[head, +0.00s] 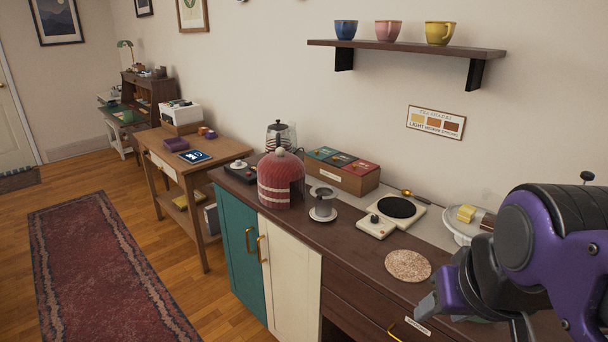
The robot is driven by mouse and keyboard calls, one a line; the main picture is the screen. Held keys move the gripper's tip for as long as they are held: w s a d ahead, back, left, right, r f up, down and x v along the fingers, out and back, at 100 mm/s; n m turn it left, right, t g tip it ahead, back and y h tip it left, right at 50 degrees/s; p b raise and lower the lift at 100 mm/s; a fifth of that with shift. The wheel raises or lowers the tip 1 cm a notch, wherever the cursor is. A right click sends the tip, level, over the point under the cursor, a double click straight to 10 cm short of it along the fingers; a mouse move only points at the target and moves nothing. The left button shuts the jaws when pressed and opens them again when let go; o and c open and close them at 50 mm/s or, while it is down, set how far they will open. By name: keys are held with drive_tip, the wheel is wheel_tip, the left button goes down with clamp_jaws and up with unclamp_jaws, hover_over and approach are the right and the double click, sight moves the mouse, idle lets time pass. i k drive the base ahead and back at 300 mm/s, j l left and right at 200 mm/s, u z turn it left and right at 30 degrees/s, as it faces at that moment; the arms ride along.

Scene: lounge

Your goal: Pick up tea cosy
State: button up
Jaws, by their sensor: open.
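The tea cosy (281,180) is a red knitted dome with pale bands and a small knob on top. In the head view it stands upright on the dark wooden counter (345,234), near the counter's front edge. A dark opening shows on its right side, and what is inside cannot be made out. My gripper (472,308) is at the lower right, over the right part of the counter, well apart from the cosy. It is open with nothing seen in it, and part of it is cut off by the frame's bottom edge.
A glass kettle (281,135) stands behind the cosy, and a box of tea packets (342,171) behind it to the right. A metal strainer on a saucer (323,205), a small hotplate (391,212) and a round cork mat (408,265) lie between cosy and gripper. A shelf (405,47) with cups hangs above.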

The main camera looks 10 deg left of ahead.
sight(280, 170)
drive_tip(key=u, duration=0.65)
drive_tip(key=z, duration=1.4)
drive_tip(key=u, duration=1.35)
drive_tip(key=i+j+z, duration=0.1)
drive_tip(key=z, duration=0.75)
drive_tip(key=i+j+z, duration=0.15)
drive_tip(key=j+z, duration=0.15)
drive_tip(key=i+j+z, duration=0.1)
drive_tip(key=j+z, duration=0.2)
drive_tip(key=j, duration=0.1)
